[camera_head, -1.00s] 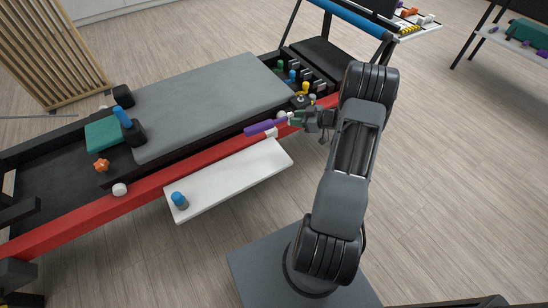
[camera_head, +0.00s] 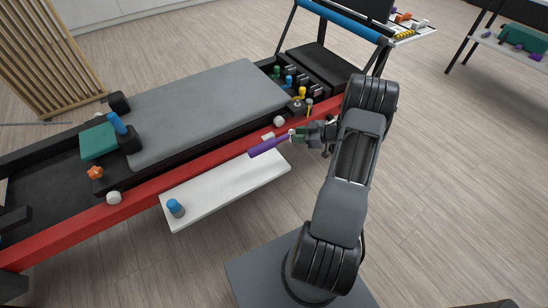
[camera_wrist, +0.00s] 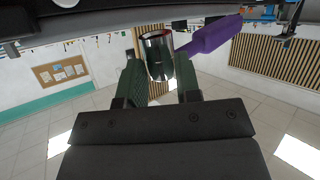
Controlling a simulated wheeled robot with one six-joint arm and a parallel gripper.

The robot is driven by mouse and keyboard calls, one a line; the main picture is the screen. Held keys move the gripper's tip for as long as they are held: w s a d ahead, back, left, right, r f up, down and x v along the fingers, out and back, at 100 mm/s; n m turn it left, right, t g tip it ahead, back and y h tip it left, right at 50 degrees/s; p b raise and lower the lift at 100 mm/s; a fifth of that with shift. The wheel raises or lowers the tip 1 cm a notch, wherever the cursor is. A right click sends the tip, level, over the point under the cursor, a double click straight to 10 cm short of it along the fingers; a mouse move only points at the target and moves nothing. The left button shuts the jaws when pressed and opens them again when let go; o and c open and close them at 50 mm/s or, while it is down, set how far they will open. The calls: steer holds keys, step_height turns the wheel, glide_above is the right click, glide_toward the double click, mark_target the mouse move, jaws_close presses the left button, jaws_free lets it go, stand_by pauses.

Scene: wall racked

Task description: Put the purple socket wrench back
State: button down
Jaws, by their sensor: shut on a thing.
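The purple socket wrench (camera_head: 268,147) is held by my gripper (camera_head: 297,135) in the head view. Its purple handle points left and a little down in the picture, over or just above the back of the white shelf. In the wrist view its metal socket end (camera_wrist: 157,58) sits between the two green fingers of my gripper (camera_wrist: 160,78). The purple handle (camera_wrist: 212,35) reaches to the upper right there. My gripper is shut on the socket end. I cannot tell an empty place for the wrench.
A red rail (camera_head: 200,165) of an exercise bench with a grey pad (camera_head: 210,105) runs behind the white shelf (camera_head: 225,190). A blue-topped cylinder (camera_head: 175,208) stands on the shelf's left end. Coloured knobs (camera_head: 300,93) lie behind my gripper. Open floor (camera_head: 460,190) is on the right.

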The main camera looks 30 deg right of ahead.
steer(key=a+f, duration=0.2)
steer(key=w+a+f+b, duration=0.1)
steer(key=a+f, duration=0.1)
steer(key=a, duration=0.1)
steer(key=w+a+f, duration=0.1)
steer(key=a+f, duration=0.1)
steer(key=a, duration=0.1)
steer(key=shift+w+f+b, duration=0.2)
steer(key=shift+f+b, duration=0.1)
steer(key=shift+b, duration=0.1)
steer(key=shift+w+a+f, duration=0.15)
steer(key=shift+a+f, duration=0.35)
steer(key=shift+f, duration=0.15)
step_height(320, 180, down, 3)
steer(key=shift+r+b, duration=0.15)
steer(key=shift+b, duration=0.35)
steer(key=c, duration=0.8)
jaws_free()
